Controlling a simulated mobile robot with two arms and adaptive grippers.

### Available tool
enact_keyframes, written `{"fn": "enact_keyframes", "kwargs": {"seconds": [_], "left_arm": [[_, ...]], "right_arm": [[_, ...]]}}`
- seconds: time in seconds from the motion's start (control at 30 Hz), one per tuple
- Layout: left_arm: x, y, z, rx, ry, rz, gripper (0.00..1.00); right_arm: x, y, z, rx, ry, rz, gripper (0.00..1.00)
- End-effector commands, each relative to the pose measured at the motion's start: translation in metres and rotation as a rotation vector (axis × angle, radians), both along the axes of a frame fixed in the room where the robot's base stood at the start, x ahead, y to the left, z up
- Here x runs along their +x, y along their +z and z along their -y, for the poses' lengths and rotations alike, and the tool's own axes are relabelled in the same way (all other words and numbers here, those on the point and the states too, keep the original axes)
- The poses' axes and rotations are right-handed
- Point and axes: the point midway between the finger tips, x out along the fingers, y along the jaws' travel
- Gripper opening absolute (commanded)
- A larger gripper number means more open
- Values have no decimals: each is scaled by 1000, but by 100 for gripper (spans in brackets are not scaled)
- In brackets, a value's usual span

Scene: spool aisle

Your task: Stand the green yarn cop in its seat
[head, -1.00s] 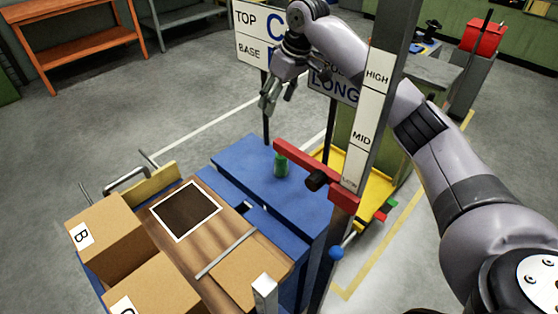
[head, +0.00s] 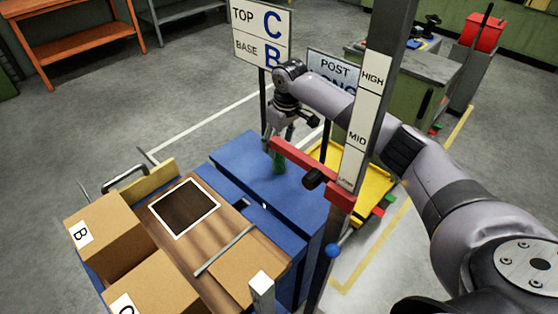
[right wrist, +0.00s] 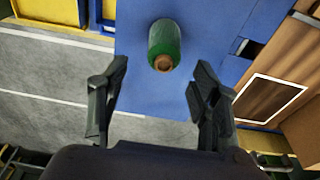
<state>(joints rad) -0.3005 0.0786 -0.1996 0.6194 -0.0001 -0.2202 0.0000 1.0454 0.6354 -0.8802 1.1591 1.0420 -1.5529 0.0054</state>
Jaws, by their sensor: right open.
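In the wrist view the open right gripper (right wrist: 160,85) has one finger to either side of the cop's line. I cannot make out which spot is the cop's seat. My left gripper is not in view.
A dark post with HIGH and MID labels (head: 364,130) and a red crossbar (head: 310,168) stand close to the right of the cop. A wooden board with a white-framed dark square (head: 185,208) and cardboard boxes (head: 105,235) are at left. A yellow tray (head: 370,185) lies behind the post.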

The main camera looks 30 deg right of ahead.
Motion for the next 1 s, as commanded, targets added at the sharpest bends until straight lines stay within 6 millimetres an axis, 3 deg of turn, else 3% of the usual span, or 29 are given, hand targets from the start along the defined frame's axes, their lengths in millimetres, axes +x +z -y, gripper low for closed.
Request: {"fn": "enact_keyframes", "kwargs": {"seconds": [0.33, 0.63, 1.0], "left_arm": [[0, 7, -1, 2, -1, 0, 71], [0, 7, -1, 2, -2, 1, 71], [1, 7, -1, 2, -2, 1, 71]], "right_arm": [[-3, -46, -2, 0, -1, -3, 57], [-3, -52, -2, 0, 1, -2, 57], [-2, -51, -2, -1, 1, -2, 33]]}}
